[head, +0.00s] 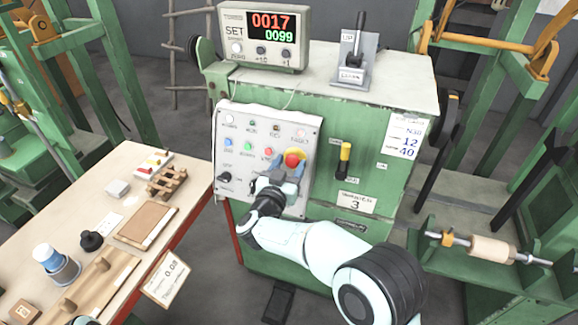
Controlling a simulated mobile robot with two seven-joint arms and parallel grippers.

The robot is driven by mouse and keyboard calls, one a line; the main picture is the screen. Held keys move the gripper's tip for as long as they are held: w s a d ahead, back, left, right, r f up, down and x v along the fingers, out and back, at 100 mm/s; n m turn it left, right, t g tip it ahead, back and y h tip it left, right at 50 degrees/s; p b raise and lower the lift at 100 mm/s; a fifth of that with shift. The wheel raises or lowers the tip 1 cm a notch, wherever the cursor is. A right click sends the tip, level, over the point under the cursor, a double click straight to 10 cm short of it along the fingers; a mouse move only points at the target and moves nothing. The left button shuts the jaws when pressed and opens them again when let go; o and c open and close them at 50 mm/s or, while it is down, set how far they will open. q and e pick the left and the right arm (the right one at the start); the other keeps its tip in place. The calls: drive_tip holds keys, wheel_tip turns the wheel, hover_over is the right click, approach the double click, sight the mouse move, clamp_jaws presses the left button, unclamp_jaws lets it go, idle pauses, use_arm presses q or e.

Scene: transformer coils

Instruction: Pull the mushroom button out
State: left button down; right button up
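The red mushroom button (293,157) sits on a yellow surround at the right side of the light grey control panel (226,140), on the green machine's front. My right gripper (289,168) is in front of the panel, its grey-blue fingers pointing up at the button. The fingertips are apart, at the lower left and right of the red cap. I cannot tell whether they touch it. The gripper hides the button's lower part and some of the panel below. My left gripper is not recognisable in this view.
Close to the button are small coloured push buttons, lamps and a black rotary switch (225,177). A yellow-and-black handle (344,158) stands right of the panel. A counter box (264,36) and a lever unit (352,62) sit on top. A cluttered workbench (189,171) is left.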

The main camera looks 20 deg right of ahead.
clamp_jaws()
drive_tip(key=shift+s+a+r+p, duration=0.2)
drive_tip(key=shift+s+a+p, duration=0.1)
drive_tip(key=shift+s+p, duration=0.1)
drive_tip(key=shift+o, duration=1.9)
unclamp_jaws()
drive_tip(key=shift+s, duration=0.1)
drive_tip(key=b+v, duration=0.1)
drive_tip(key=v, duration=1.2)
drive_tip(key=shift+b, duration=0.3)
drive_tip(key=shift+s+a, duration=0.1)
drive_tip(key=shift+a, duration=0.05)
